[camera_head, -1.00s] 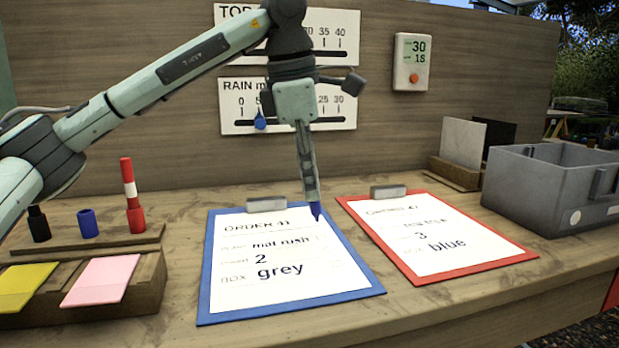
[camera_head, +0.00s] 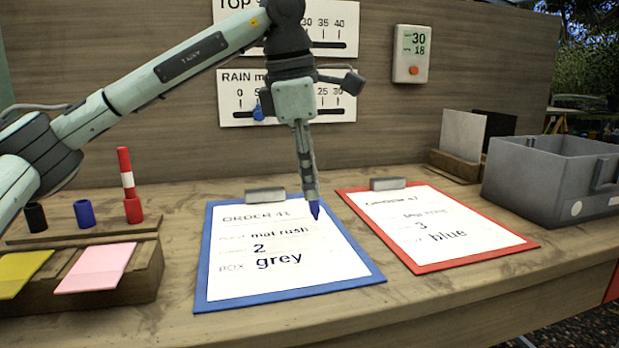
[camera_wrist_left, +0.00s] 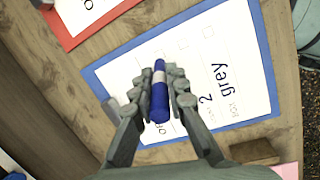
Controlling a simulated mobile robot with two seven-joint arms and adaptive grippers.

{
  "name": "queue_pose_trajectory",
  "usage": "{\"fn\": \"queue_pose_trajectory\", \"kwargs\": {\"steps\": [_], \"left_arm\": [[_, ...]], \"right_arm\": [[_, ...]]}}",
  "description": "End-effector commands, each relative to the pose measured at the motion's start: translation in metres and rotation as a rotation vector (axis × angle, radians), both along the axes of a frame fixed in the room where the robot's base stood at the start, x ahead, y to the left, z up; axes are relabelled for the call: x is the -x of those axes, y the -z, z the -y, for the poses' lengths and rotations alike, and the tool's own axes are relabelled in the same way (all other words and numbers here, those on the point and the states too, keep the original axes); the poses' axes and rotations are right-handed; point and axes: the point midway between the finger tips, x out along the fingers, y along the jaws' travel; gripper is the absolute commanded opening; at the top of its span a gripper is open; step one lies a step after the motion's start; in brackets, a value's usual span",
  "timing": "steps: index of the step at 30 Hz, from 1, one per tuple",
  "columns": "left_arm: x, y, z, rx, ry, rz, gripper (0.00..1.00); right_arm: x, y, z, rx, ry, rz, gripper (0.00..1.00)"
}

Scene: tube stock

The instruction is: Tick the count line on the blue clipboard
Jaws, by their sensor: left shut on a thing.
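The blue clipboard (camera_head: 290,299) lies on the bench with a white sheet reading "mat rush", "2" and "grey". It also shows in the left wrist view (camera_wrist_left: 262,50), with faint small boxes beside the lines. My left gripper (camera_head: 306,176) is above its right half, shut on a blue marker (camera_head: 314,209). The marker points down, its tip right of the "mat rush" line. In the left wrist view the marker (camera_wrist_left: 160,100) sits between both fingers. I cannot tell whether the tip touches the paper. My right gripper is out of view.
A red clipboard (camera_head: 465,262) lies just to the right, with a grey bin (camera_head: 540,190) beyond it. At left stand a pen rack (camera_head: 110,228) and yellow (camera_head: 20,272) and pink (camera_head: 95,268) pads. Wall charts and a counter (camera_head: 410,55) are behind.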

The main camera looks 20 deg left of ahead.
Motion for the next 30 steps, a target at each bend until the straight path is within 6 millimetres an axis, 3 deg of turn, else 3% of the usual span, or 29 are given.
{"fn": "queue_pose_trajectory", "kwargs": {"steps": [30], "left_arm": [[-0.0002,0.0083,0.0,0.0,0.0,0.0,0.0]], "right_arm": [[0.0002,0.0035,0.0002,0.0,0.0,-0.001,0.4]]}}
